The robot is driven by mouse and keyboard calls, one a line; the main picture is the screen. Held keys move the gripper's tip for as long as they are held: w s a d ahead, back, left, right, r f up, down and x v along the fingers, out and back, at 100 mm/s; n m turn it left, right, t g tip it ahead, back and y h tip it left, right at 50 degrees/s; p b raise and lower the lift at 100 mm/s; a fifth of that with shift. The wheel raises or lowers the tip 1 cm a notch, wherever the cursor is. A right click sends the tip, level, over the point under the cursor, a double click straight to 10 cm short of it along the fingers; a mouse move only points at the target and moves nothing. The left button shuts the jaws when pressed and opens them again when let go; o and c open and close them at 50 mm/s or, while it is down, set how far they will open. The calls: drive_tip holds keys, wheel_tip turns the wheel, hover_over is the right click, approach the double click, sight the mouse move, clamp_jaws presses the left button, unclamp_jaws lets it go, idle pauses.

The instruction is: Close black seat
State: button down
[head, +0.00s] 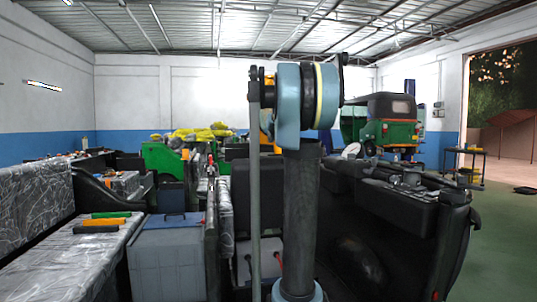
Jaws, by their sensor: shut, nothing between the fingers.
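A black, upright padded panel (255,190), which looks like the black seat, stands behind my arm at the centre. My arm rises through the middle of the view, and my gripper is not visible.
A grey box with a blue top (167,255) stands left of centre. A wrapped bench (75,260) at left holds tools with orange and green handles (100,222). A green rickshaw (388,122) stands behind at right. Green floor (500,230) is open at far right.

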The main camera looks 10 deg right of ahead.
drive_tip(key=w, duration=0.1)
hover_over(268, 161)
wheel_tip(268, 161, down, 5)
drive_tip(key=shift+r, duration=0.15)
drive_tip(key=shift+f, duration=0.35)
drive_tip(key=shift+s+a+f, duration=0.1)
drive_tip(key=shift+s+f, duration=0.4)
drive_tip(key=shift+s, duration=0.25)
drive_tip(key=shift+s+f, duration=0.5)
drive_tip(key=shift+s, duration=0.2)
